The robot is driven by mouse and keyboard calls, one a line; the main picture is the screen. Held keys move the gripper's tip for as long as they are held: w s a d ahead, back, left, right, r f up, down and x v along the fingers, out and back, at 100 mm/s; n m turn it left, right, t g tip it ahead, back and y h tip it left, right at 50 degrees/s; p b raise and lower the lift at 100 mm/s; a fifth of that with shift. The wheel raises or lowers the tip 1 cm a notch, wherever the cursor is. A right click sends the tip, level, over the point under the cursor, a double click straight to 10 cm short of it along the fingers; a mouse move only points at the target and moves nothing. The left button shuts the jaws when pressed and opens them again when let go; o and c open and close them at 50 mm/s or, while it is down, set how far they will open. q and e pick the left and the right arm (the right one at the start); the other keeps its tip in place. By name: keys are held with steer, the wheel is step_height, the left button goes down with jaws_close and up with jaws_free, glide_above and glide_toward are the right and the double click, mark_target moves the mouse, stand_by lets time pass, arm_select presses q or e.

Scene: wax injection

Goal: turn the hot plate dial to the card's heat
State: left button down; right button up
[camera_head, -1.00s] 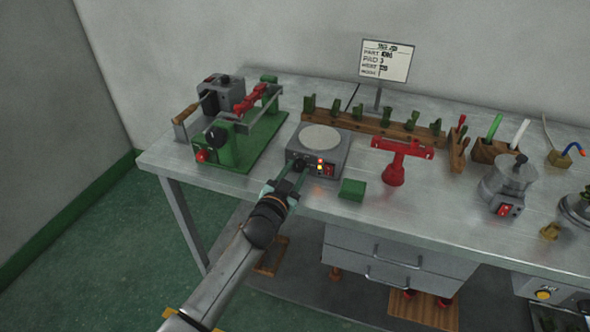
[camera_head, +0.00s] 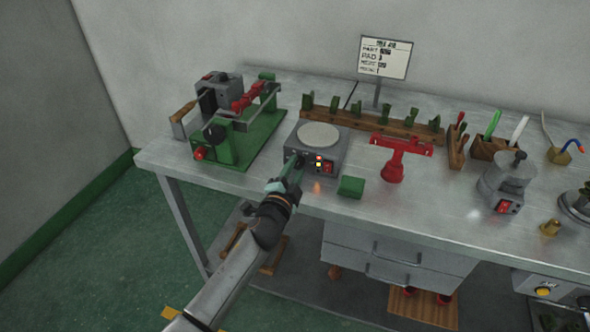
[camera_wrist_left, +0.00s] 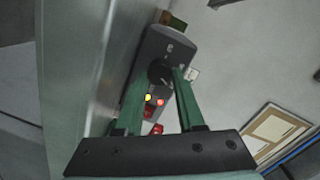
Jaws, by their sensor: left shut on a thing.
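The hot plate (camera_head: 334,150) is a grey box with a round pale top, standing near the front edge of the bench. Its front has a black dial at the left, with a lit red lamp, a lit yellow lamp and a red switch to the right of it. My left gripper (camera_head: 297,165) is shut on the dial (camera_wrist_left: 160,72), which shows between its green fingers in the left wrist view. The dial's setting is too small to read. The job card (camera_head: 385,57) stands upright at the back; its printed lines are blurred. My right gripper is out of view.
A green-based machine (camera_head: 240,150) stands to the left of the hot plate. A green block (camera_head: 351,187) lies just right of the gripper, and a red stand (camera_head: 396,160) is farther right. A wooden rack (camera_head: 376,129) runs behind. A silver pot (camera_head: 507,182) stands at the right.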

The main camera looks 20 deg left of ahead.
arm_select(q)
steer(key=shift+m, duration=0.3)
steer(key=c, duration=0.8)
jaws_free()
steer(key=s+r, duration=0.1)
steer(key=s, duration=1.1)
steer(key=shift+s, duration=0.25)
steer(key=s+f+n+g+h+p, duration=0.1)
steer(key=s+f+n+g, duration=0.3)
steer(key=s+f, duration=0.4)
steer(key=s+d+f+n+g+h+p, duration=0.1)
steer(key=s+f+n+g+p, duration=0.2)
steer(key=s+f+n, duration=0.3)
steer(key=s+f+p, duration=0.1)
steer(key=s+f, duration=0.2)
steer(key=s, duration=0.4)
steer(key=shift+s+n+g, duration=0.25)
steer(key=shift+n+g, duration=0.15)
